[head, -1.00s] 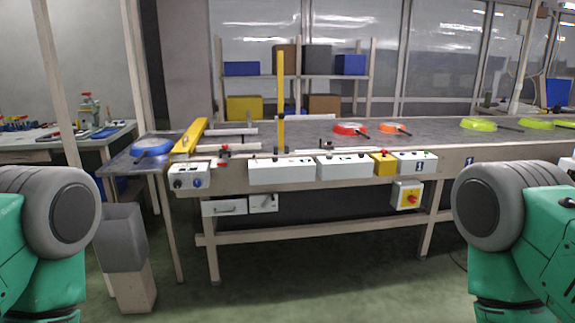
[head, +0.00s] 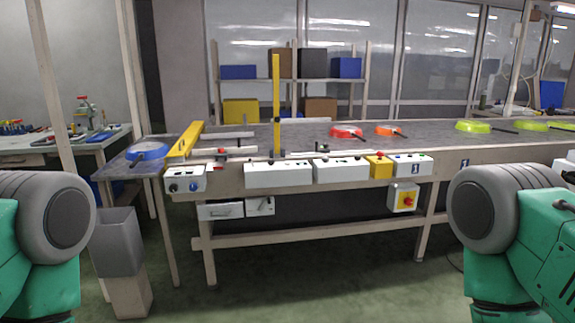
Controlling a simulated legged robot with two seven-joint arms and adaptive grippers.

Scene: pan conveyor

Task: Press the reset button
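A white control box (head: 186,178) is fixed to the conveyor's front edge at its left end. It carries a blue button (head: 194,186) and a dark knob or button to the left of it. More white boxes (head: 278,175) with small controls sit along the same edge, with a yellow box (head: 380,167) among them. No lettering is readable, so I cannot tell which control is marked reset. Neither gripper is in view; only upper parts of my arms show at both lower sides.
The conveyor table (head: 330,237) stands ahead, with open floor before it. Blue (head: 148,151), red (head: 346,132), orange and yellow-green pans lie on top. A yellow post (head: 276,100) rises from it. A grey bin (head: 118,242) stands at the left, beside my arm.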

